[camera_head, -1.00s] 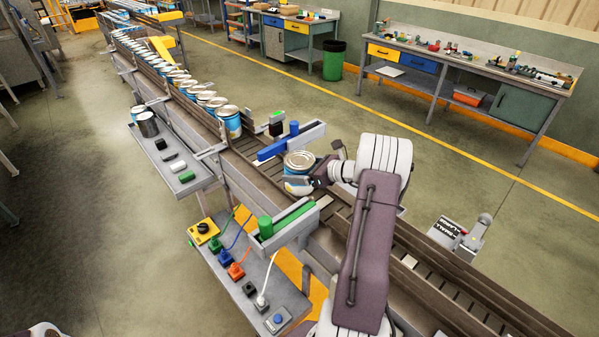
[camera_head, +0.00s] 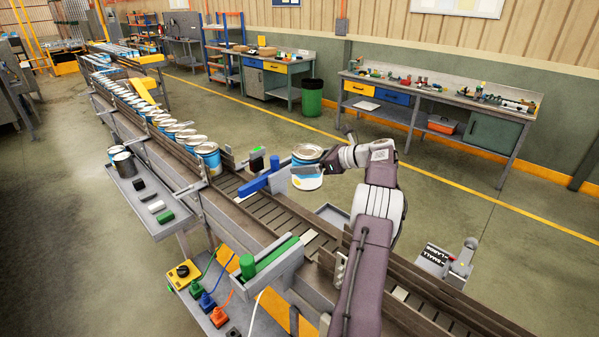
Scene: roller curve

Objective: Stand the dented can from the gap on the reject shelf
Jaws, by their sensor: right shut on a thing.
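My right gripper (camera_head: 318,170) is shut on a blue and white can with a silver lid (camera_head: 307,153). I cannot make out a dent from here. No label shows which surface is the reject shelf. My left gripper is not in view.
A small grey tray (camera_head: 333,214) shows beyond the conveyor. A workbench (camera_head: 440,85) stands at the back right.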

